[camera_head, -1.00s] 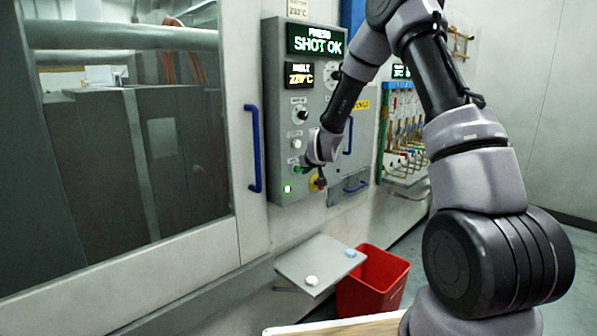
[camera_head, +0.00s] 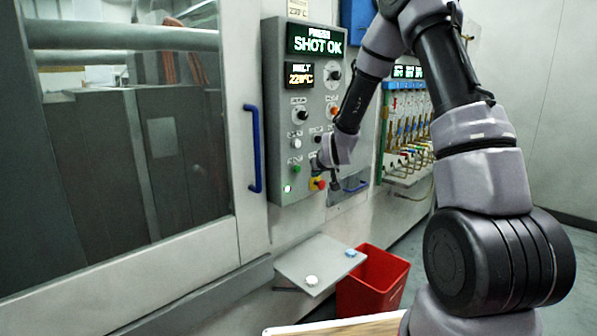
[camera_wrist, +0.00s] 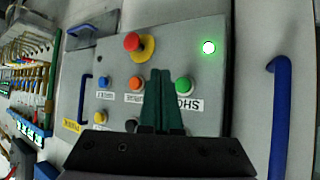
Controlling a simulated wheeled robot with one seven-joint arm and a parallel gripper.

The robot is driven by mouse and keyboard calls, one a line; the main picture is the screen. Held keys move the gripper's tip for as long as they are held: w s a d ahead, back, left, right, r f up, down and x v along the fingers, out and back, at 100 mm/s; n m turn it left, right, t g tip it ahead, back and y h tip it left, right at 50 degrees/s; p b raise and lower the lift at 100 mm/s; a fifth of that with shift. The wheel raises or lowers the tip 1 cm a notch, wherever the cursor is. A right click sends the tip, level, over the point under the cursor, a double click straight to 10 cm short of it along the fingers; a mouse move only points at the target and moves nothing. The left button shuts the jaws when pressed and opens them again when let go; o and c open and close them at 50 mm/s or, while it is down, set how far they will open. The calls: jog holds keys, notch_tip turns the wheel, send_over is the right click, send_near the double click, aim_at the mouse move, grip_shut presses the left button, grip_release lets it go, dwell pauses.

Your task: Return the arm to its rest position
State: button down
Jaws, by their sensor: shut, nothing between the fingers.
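My gripper (camera_wrist: 160,74) is shut and empty. Its two dark green fingers are pressed together in the wrist view, pointing toward the control panel (camera_head: 283,125). A green button (camera_wrist: 184,85) shows just right of the fingertips, and a red mushroom button on a yellow ring (camera_wrist: 133,42) lies beyond them to the left. I cannot tell the exact gap to the panel. In the head view my arm arches from the right and its wrist hangs in front of the panel's lower right edge. The fingers are hard to make out there.
The panel display (camera_head: 316,42) reads SHOT OK. A blue door handle (camera_head: 253,148) stands left of the panel. A grey shelf (camera_head: 318,262) with two small discs sticks out below, beside a red bin (camera_head: 373,283). Hoses and valves (camera_head: 407,135) are at right. Open floor lies further right.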

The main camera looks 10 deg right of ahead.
jog(key=s+d+r+m+g, duration=0.2)
jog(key=s+d+r, duration=0.1)
jog(key=s+r, duration=1.45)
jog(key=s+d+r+m+g, duration=0.1)
jog(key=s+r, duration=0.2)
jog(key=s, duration=0.7)
jog(key=s+d+r+m+y, duration=0.1)
jog(key=s+r, duration=0.3)
jog(key=s, duration=0.6)
jog(key=shift+s+m+g, duration=0.4)
jog(key=shift+m, duration=0.3)
